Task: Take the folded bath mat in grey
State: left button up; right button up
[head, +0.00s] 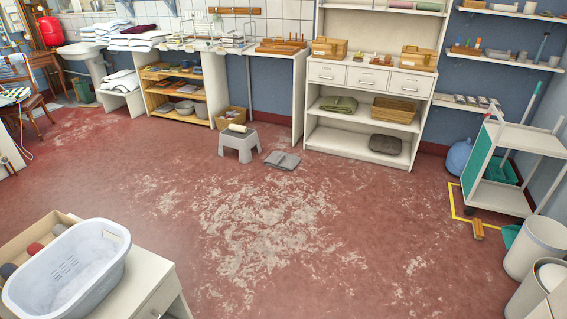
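Two grey items could be the folded bath mat, and I cannot tell for certain which it is. A dark grey, rounded, folded-looking bundle (385,144) lies on the bottom shelf of the white cabinet, at its right end. A flatter grey folded piece (282,160) lies on the red floor beside a small step stool. Neither of my grippers is in view.
The white cabinet (325,138) also holds a green folded textile (339,104) and a wicker basket (394,110). The grey-white stool (238,144) stands left of the floor piece. A white trolley (497,198) and bins (536,246) stand right. A laundry basket (72,268) is near left. The middle floor is clear.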

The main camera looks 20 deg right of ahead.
aim_at(282, 161)
jog(key=i+l+z, duration=0.1)
jog(key=i+z, duration=0.25)
jog(key=i, duration=0.15)
jog(key=i+j+z, duration=0.1)
jog(key=i+z, duration=0.25)
jog(key=i, duration=0.2)
jog(key=i+l, duration=0.15)
jog(key=i, duration=0.6)
jog(key=i+l, duration=0.1)
jog(key=i, duration=0.65)
jog(key=i+j+u, duration=0.35)
jog(key=i, duration=0.3)
jog(key=i+u, duration=0.4)
jog(key=i, duration=0.25)
jog(key=i+l+u, duration=0.2)
jog(key=i+u, duration=0.15)
jog(key=i, duration=0.25)
jog(key=i+j+z, duration=0.1)
jog(key=i+z, duration=0.2)
jog(key=i, duration=0.25)
jog(key=i+j+z, duration=0.25)
jog(key=i, duration=0.3)
